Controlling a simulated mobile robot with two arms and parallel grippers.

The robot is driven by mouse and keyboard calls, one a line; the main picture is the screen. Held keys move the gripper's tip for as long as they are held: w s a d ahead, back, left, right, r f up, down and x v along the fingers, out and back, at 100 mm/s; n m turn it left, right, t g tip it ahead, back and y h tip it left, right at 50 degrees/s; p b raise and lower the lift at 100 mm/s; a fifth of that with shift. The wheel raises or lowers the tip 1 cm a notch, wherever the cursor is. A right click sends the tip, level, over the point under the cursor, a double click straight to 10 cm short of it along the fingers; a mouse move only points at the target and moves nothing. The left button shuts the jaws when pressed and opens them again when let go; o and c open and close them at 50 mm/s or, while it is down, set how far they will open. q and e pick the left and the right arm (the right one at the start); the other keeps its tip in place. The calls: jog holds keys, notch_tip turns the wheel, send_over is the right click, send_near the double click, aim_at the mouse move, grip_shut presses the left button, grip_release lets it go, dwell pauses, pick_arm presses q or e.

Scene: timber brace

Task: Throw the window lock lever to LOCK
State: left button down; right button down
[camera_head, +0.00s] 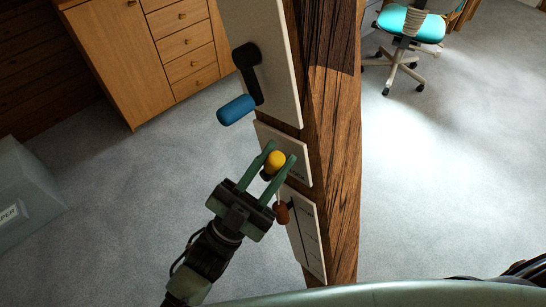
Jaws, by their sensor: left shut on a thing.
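Three pale plates with controls are fixed to a timber post. The upper plate (272,55) carries a black lever (250,72) with a blue grip (236,110) that hangs down to the left. The small middle plate (297,155) has a yellow knob (275,158). The lower plate (307,240) has a slot and a brown-orange knob (282,213). My left gripper (281,151) is shut on the yellow knob, one green finger on each side. Its fingers partly cover the middle plate. Lettering is too small to read, so I cannot tell which control is the window lock.
The dark timber post (335,130) stands upright in the middle. A wooden cabinet (130,60) stands at the upper left, a grey bin (25,210) at the left edge, a turquoise chair (408,22) at the upper right. Carpet (440,190) to the right is clear.

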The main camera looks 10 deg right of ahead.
pick_arm(q)
jog(key=shift+f, duration=0.1)
jog(key=c, duration=1.2)
grip_release()
jog(key=shift+a+f, duration=0.1)
jog(key=shift+f, duration=0.1)
jog(key=s+a, duration=0.2)
jog(key=a, duration=0.1)
jog(key=s+a, duration=0.2)
jog(key=a, duration=0.2)
jog(key=s+a+p, duration=0.1)
jog(key=s+a, duration=0.1)
jog(key=a, duration=0.1)
jog(key=shift+s+a+f, duration=0.2)
jog(key=shift+s+a, duration=0.15)
jog(key=shift+s, duration=0.05)
